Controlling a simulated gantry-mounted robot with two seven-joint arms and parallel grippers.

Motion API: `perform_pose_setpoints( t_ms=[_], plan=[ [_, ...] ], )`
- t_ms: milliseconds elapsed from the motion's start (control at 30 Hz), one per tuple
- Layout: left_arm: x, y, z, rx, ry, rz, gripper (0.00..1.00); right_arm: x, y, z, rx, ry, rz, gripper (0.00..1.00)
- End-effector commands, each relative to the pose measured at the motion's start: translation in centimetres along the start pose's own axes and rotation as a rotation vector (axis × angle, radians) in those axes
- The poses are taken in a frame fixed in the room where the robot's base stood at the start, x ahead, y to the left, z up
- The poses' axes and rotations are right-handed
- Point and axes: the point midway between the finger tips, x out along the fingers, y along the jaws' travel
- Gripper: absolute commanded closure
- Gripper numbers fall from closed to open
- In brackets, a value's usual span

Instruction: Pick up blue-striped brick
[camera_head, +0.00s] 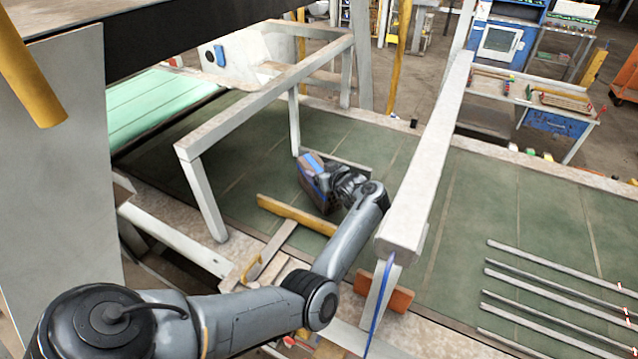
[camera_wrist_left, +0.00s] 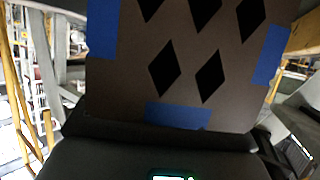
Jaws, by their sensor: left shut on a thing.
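The blue-striped brick (camera_head: 309,172) is brown with blue bands and sits over the green belt surface near the middle of the head view. In the left wrist view its brown face (camera_wrist_left: 207,52) fills the upper middle, with diamond-shaped holes and blue patches at its edges. My left gripper (camera_head: 326,183) is shut on this brick from the right side. In the left wrist view the dark gripper body lies right below the brick face. The arm hides part of the brick. I cannot tell whether the brick touches the belt. My right gripper is not in view.
A white frame (camera_head: 265,92) stands behind and left of the brick. A thick white beam (camera_head: 428,165) runs close to the right of my left arm. A yellow bar (camera_head: 297,214) lies in front of the brick. A reddish block (camera_head: 396,294) and several metal rods (camera_head: 545,290) are at right.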

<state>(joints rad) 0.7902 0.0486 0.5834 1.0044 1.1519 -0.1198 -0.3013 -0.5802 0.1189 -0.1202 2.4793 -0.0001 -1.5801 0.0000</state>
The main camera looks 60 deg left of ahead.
Motion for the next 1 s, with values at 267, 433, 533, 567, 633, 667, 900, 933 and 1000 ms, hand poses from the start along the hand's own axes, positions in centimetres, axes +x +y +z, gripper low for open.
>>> perform_pose_setpoints(
  t_ms=[267,433,533,567,633,667,900,933,1000],
  plan=[
    [0.0,0.0,0.0,0.001,0.000,0.001,0.89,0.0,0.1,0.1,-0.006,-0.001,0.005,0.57],
    [-0.1,0.1,-0.4,-0.003,0.007,0.002,1.00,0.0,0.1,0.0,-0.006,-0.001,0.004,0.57],
    [-0.1,0.1,-0.4,-0.003,0.007,0.002,1.00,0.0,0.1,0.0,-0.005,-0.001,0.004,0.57],
    [-0.1,0.1,-0.4,-0.003,0.007,0.002,1.00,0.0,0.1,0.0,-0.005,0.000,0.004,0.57],
    [-0.1,0.1,-0.5,-0.004,0.006,0.002,1.00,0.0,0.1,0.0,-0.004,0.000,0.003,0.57],
    [-0.1,0.1,-0.5,-0.004,0.006,0.002,1.00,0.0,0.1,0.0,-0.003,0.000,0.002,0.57],
    [-0.9,0.1,-2.5,-0.007,0.009,0.003,1.00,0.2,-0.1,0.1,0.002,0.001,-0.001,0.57],
    [-1.1,0.1,-2.9,-0.008,0.009,0.002,1.00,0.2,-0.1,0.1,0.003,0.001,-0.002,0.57],
    [-1.5,0.1,-3.9,-0.008,0.008,0.002,1.00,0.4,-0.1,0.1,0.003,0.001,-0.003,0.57]
  ],
)
